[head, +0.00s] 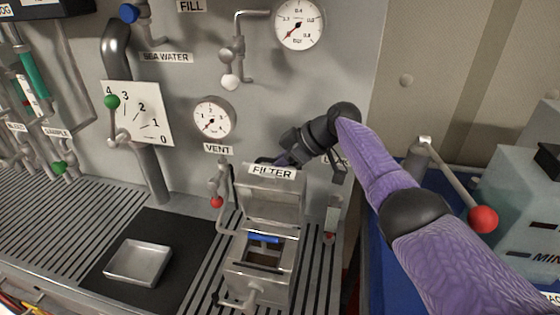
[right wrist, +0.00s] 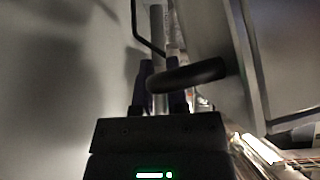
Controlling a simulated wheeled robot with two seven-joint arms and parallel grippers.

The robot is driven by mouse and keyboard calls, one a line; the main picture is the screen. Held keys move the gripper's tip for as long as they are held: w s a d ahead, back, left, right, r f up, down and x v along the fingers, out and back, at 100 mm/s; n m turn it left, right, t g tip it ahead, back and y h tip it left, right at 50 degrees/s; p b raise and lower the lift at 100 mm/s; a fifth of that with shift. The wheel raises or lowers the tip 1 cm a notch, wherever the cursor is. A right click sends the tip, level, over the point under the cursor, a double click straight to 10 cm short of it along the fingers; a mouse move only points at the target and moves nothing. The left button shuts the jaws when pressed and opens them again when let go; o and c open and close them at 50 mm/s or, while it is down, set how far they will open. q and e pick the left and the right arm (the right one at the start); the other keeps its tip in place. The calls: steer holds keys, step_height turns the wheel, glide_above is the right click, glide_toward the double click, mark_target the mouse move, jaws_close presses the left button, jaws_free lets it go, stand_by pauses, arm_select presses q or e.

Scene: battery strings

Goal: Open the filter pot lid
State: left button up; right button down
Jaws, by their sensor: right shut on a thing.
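The metal filter pot (head: 258,284) stands on the slatted bench, and its top shows an open mouth with a blue bar (head: 263,238) across it. In the right wrist view, the fingers (right wrist: 160,92) are closed at a dark rounded handle (right wrist: 187,75). My left gripper is out of view.
A shallow metal tray (head: 138,262) lies on a black mat (head: 168,232) left of the pot. The red-knobbed vent valve (head: 216,202) and its pipe stand close beside the pot. A red-knobbed lever (head: 483,218) is at the right, by a grey box (head: 525,200).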

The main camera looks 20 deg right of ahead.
steer(key=shift+f, duration=0.1)
steer(key=c, duration=0.6)
jaws_free()
steer(key=shift+a, duration=0.1)
steer(key=shift+c, duration=0.2)
step_height(320, 180, up, 10)
steer(key=shift+r+p, duration=0.1)
steer(key=shift+p, duration=0.65)
